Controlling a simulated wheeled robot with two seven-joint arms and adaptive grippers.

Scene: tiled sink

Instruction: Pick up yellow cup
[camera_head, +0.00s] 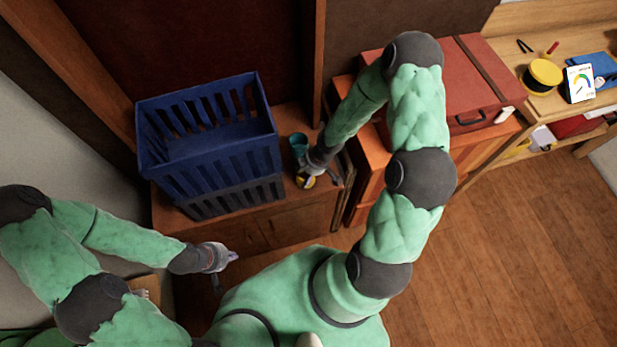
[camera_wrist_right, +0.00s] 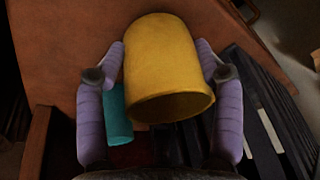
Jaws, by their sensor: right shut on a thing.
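The yellow cup (camera_wrist_right: 160,62) fills the middle of the right wrist view, its open rim toward the camera. In the head view only a small part of the cup (camera_head: 304,182) shows, at the front of the wooden cabinet top, right of the blue basket. My right gripper (camera_head: 309,178) is shut on the cup, with one purple finger on each side of it in the wrist view (camera_wrist_right: 161,75). My left gripper (camera_head: 228,257) is empty, low in front of the cabinet; its fingers are too small to tell open from shut.
A blue slatted basket (camera_head: 205,106) stands on the cabinet (camera_head: 285,219). A teal cup (camera_head: 298,141) stands close behind my right gripper. A red case (camera_head: 470,80) lies on an orange cabinet to the right. The wooden floor at the lower right is clear.

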